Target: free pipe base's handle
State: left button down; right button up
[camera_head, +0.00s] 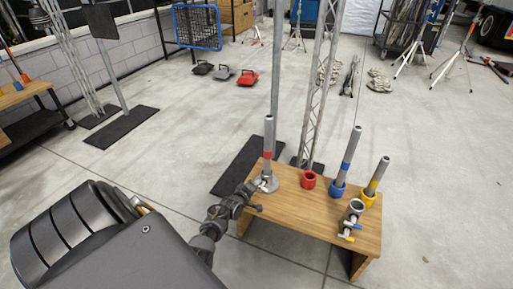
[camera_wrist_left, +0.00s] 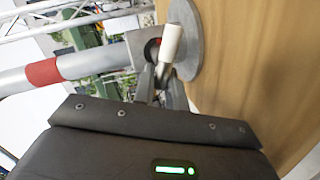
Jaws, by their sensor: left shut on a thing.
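The pipe base (camera_head: 270,186) is a round grey plate at the left end of the small wooden table (camera_head: 290,200). A grey pipe with a red band (camera_head: 268,130) stands upright in it. In the left wrist view the plate (camera_wrist_left: 190,62) appears on edge against the wood, with the pipe (camera_wrist_left: 95,64) running left. A pale, rounded handle (camera_wrist_left: 171,43) sticks out beside the plate. My left gripper (camera_head: 259,187) reaches the base from the left. Its fingers (camera_wrist_left: 156,80) are shut on the handle, whose gripped part is partly hidden. My right gripper is not in view.
On the table are a red collar (camera_head: 309,179), a pipe in a blue collar (camera_head: 338,189), a pipe in a yellow collar (camera_head: 369,199), and a grey fitting (camera_head: 354,210) with coloured handles. A lattice truss (camera_head: 318,90) stands close behind.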

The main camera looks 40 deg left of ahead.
pick_arm(q)
jog(key=shift+w+d+f, duration=0.1)
jog(key=shift+d, duration=0.15)
dwell(0.3)
jog(key=c, duration=1.5)
grip_release()
jog(key=shift+w, duration=0.1)
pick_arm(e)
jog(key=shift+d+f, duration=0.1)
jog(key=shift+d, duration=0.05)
pick_arm(q)
jog(key=shift+a, duration=0.1)
